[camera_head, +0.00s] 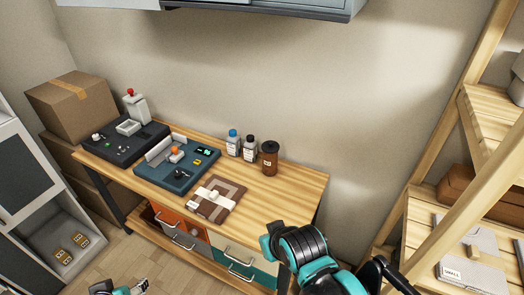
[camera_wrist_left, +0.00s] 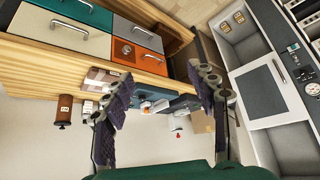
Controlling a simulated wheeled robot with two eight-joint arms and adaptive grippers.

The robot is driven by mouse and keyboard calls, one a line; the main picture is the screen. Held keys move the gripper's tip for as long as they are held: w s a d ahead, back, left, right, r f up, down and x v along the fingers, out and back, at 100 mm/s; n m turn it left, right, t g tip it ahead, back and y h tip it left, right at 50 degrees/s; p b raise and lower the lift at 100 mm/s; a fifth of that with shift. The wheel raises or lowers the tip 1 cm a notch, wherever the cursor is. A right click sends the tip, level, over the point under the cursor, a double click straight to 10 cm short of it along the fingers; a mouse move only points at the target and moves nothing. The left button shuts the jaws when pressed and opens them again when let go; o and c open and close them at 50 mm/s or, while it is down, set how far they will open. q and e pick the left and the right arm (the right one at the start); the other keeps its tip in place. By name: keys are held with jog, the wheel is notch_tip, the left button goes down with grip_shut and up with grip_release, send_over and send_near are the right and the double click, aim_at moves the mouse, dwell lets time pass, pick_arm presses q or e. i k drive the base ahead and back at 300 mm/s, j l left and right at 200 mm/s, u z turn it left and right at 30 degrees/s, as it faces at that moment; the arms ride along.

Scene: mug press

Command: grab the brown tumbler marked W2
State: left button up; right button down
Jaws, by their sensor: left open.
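The brown tumbler (camera_head: 269,158) with a dark lid stands upright at the back of the wooden table, right of two small bottles. A small pale label shows on its side; its lettering is too small to read. In the left wrist view the tumbler (camera_wrist_left: 65,110) appears at the left, outside the fingers, in an upside-down picture. My left gripper (camera_wrist_left: 166,82) is open, with nothing between its fingers. In the head view only part of it shows at the bottom left edge, in front of the table and well away from the tumbler. My right gripper cannot be seen.
A blue-capped bottle (camera_head: 233,143) and a black-capped bottle (camera_head: 250,147) stand close left of the tumbler. The table's right part (camera_head: 285,195) is clear.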

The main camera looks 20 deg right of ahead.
aim_at(270, 162)
jog(key=i+j+z, duration=0.1)
jog(key=z, duration=0.3)
jog(key=i+j+z, duration=0.1)
jog(key=z, duration=0.3)
jog(key=i+j+z, duration=0.1)
jog(key=j+z, duration=0.15)
jog(key=z, duration=0.15)
jog(key=i+j+z, duration=0.15)
jog(key=j, duration=0.55)
jog(key=i+j+z, duration=0.2)
jog(key=j, duration=0.55)
jog(key=j+z, duration=0.15)
jog(key=j, duration=0.6)
